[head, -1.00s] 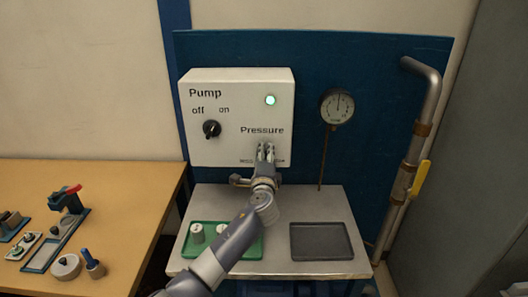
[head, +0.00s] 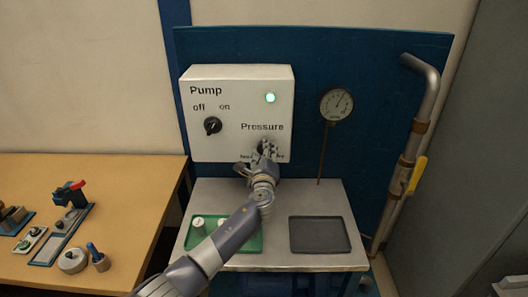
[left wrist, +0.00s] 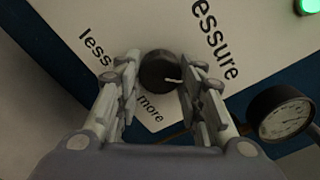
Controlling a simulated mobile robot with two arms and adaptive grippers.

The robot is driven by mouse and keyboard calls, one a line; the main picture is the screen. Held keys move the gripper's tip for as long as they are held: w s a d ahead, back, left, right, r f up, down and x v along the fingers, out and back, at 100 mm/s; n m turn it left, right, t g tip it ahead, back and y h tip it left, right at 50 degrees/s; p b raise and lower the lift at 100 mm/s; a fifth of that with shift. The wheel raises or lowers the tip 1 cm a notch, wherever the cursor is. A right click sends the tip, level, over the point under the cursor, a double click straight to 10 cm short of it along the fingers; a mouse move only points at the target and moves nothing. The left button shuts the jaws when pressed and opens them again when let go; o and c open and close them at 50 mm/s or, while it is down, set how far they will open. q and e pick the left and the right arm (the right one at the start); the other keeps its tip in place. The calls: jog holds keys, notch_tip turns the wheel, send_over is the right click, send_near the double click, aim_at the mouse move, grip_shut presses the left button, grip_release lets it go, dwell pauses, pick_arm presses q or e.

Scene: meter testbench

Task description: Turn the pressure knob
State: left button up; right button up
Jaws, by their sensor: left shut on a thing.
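The pressure knob (left wrist: 157,70) is black and round with a white pointer mark, on the white control box (head: 238,80) between the labels "less" and "more". In the left wrist view its mark points to the right of the picture. My left gripper (head: 267,150) is shut on the knob, with one finger on each side of it in the left wrist view (left wrist: 158,85). In the head view the fingers partly hide the knob. The pressure gauge (head: 336,104) hangs right of the box, its needle pointing up and right. My right gripper is not in view.
The pump knob (head: 212,126) and a lit green lamp (head: 270,98) are on the box. A green tray (head: 250,243) with white parts and an empty dark tray (head: 320,235) lie below. A pipe with a yellow lever (head: 418,175) stands at right.

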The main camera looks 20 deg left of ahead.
pick_arm(q)
jog(key=o, duration=1.1)
jog(key=shift+c, duration=0.2)
jog(key=v, duration=1.2)
